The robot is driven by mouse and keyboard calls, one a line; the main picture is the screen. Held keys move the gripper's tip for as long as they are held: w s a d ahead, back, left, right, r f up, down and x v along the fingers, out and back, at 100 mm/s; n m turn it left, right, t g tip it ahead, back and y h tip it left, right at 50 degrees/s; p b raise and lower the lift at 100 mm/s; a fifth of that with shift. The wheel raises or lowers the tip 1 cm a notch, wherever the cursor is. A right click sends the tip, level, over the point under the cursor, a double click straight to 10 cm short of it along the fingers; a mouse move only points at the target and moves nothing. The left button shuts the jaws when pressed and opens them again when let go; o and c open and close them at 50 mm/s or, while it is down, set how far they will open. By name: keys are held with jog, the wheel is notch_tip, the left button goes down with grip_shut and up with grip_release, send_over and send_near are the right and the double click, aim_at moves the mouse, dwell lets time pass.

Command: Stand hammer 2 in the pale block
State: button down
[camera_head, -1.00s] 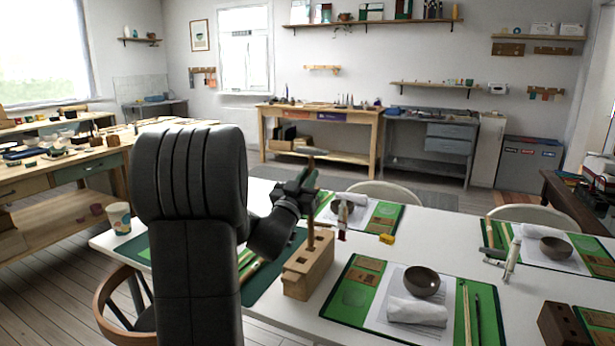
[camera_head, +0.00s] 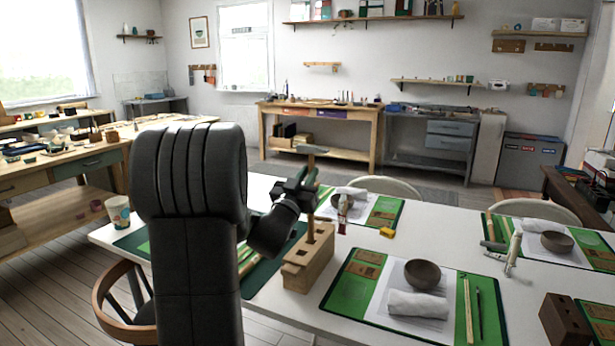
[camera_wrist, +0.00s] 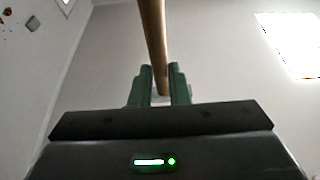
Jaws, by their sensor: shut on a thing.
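The hammer in my gripper (camera_head: 307,192) has a grey head (camera_head: 311,150) above the jaws and a brown wooden handle (camera_head: 311,228) below them. It stands about upright over the pale block (camera_head: 311,262). The handle's lower end meets the top of the block in the picture; I cannot tell how far it sits in a hole. The block lies on the white table and has dark openings in its top. In the wrist view, the green fingertips close on the handle (camera_wrist: 152,40). I cannot read a number on the hammer.
A green mat (camera_head: 345,298) with a bowl (camera_head: 422,275) and a rolled white cloth (camera_head: 418,304) lies right of the block. A small upright tool (camera_head: 342,215) stands behind it. A brown block (camera_head: 563,322) is at the front right. A patterned cup (camera_head: 118,214) stands left.

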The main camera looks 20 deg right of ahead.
notch_tip(320, 180, down, 7)
jog(key=b, duration=0.6)
jog(key=shift+r, duration=0.2)
dwell(1.5)
jog(key=c, duration=1.3)
grip_release()
jog(key=shift+f, duration=0.1)
